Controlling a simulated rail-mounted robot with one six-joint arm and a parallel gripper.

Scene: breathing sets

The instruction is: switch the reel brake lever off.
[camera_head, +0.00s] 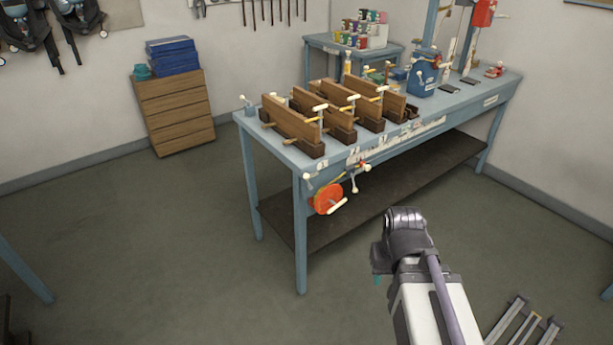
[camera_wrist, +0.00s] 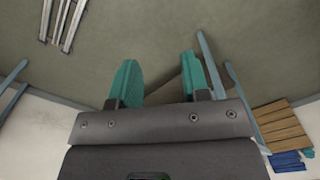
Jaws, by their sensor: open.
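The reel (camera_head: 325,198), an orange-red disc with a pale crank handle, is mounted at the front left edge of the blue workbench (camera_head: 290,165). Small levers with cream knobs (camera_head: 354,180) sit beside it on the bench front. I cannot tell which of them is the brake lever or how it is set. My gripper (camera_wrist: 160,75) has two teal fingers, spread apart with nothing between them, in the wrist view. In the head view my arm is below and right of the reel, apart from it, and only a bit of teal finger (camera_head: 377,279) shows. The wrist view does not show the reel.
Wooden clamp-like blocks (camera_head: 300,125) and a blue container (camera_head: 424,75) stand on the bench. A dark lower shelf (camera_head: 400,180) runs beneath. A wooden drawer unit (camera_head: 173,110) with blue boxes stands by the wall. Metal rails (camera_head: 525,322) lie at lower right. The floor left of the bench is clear.

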